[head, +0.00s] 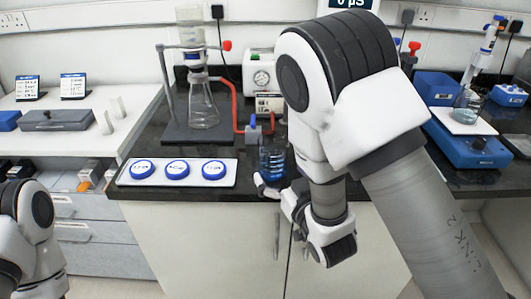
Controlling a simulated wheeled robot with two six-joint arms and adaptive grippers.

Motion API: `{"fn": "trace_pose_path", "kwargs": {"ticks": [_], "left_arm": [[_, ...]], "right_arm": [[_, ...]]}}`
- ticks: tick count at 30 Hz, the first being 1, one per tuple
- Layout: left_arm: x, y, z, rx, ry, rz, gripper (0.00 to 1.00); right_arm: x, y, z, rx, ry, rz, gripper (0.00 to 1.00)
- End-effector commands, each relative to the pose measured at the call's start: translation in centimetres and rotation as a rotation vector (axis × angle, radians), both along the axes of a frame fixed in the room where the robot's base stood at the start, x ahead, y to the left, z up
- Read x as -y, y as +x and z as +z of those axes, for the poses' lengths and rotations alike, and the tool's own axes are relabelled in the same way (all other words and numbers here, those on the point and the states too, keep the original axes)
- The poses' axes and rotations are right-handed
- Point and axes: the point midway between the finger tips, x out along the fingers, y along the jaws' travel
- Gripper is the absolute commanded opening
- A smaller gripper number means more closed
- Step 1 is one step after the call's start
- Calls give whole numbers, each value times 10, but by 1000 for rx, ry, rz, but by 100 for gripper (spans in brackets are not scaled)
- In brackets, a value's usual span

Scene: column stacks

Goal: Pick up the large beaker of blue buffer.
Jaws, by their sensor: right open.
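A glass beaker of blue liquid (272,163) stands upright near the front edge of the dark bench, in the middle of the head view. My right gripper (277,189) is open at its base, low and on the near side. Part of the gripper is hidden by my own wrist, and I cannot tell whether a finger touches the glass. Of my left arm only links show at the lower left; its gripper is out of view.
A white tray with blue-rimmed discs (178,172) lies left of the beaker. Behind stand a filter flask (203,108) on a stand and a pump (261,72) with a red hose.

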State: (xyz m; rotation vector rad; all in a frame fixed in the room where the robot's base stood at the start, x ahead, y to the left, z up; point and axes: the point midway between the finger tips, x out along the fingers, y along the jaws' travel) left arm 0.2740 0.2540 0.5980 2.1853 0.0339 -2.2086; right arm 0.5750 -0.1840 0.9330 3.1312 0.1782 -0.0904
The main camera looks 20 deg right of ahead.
Motion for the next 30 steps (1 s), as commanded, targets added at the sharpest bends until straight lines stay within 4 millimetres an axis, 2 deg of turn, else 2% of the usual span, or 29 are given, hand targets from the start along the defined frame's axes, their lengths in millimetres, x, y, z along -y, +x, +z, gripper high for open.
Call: {"fn": "trace_pose_path", "kwargs": {"ticks": [9, 12, 17, 23, 24, 30], "left_arm": [[0, 0, 14, -1, 0, 0, 40], [0, 0, 14, -1, 0, 0, 40], [0, 0, 14, -1, 0, 0, 40], [0, 0, 14, -1, 0, 0, 40], [0, 0, 14, -1, 0, 0, 40], [0, 0, 13, -1, 0, 0, 40]], "right_arm": [[-7, 51, 0, -2, 1, -1, 100], [-8, 58, -1, -2, 0, -1, 100], [-8, 58, -1, -4, -1, -1, 100], [-8, 58, -2, -4, -1, -1, 33], [-8, 58, -2, -4, -1, -1, 29], [-8, 57, -2, -5, -1, -1, 29]]}}
